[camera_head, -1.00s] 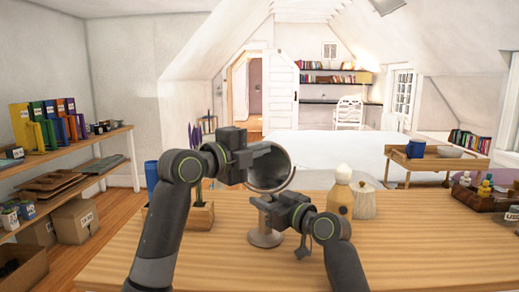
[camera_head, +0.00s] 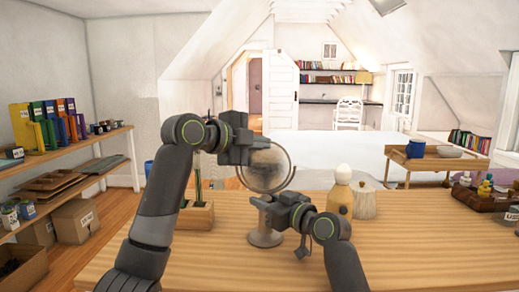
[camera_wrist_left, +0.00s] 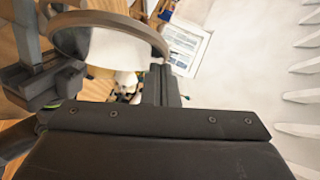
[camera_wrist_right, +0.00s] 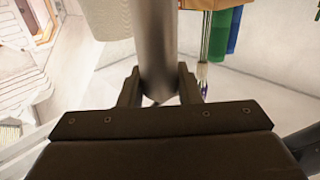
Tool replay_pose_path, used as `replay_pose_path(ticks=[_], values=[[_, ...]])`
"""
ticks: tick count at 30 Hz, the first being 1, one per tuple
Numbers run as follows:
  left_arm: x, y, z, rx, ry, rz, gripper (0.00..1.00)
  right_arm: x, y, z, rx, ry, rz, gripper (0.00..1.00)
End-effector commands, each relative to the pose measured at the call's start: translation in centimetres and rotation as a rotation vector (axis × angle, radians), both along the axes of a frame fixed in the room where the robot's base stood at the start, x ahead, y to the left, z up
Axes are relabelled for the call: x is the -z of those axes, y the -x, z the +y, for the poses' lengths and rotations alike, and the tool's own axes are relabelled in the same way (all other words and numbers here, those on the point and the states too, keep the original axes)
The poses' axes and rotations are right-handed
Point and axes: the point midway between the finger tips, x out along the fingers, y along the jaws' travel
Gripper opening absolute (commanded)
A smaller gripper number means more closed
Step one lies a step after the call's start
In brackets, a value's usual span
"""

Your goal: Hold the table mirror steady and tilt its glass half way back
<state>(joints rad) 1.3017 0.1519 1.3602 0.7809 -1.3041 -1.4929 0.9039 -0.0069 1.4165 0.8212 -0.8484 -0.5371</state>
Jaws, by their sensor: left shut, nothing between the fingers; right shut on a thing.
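The table mirror has a round glass (camera_head: 265,170) in a thin curved holder, above a stem and a round base (camera_head: 265,239) on the wooden table. The glass looks turned out of line with its holder; its exact angle is unclear. My right gripper (camera_head: 266,204) is shut on the stem, below the glass; the metal stem (camera_wrist_right: 157,45) stands between its fingers in the right wrist view. My left gripper (camera_head: 250,150) is shut and empty at the glass's upper left edge. In the left wrist view the mirror's rim (camera_wrist_left: 125,22) lies close beside the fingers; contact is unclear.
A wooden bottle-like figure (camera_head: 341,190) and a ribbed pale jar (camera_head: 365,201) stand just right of the mirror. A wooden planter (camera_head: 196,215) stands to its left, partly behind my left arm. The table front is clear.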

Motion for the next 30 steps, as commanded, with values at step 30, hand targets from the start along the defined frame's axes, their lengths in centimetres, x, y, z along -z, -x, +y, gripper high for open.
replay_pose_path(ticks=[30], values=[[0.0, -2.9, 0.1, -0.002, 0.0, 0.316, 0.0, 0.1, 0.0, 0.0, -0.001, 0.001, 0.001, 0.0]])
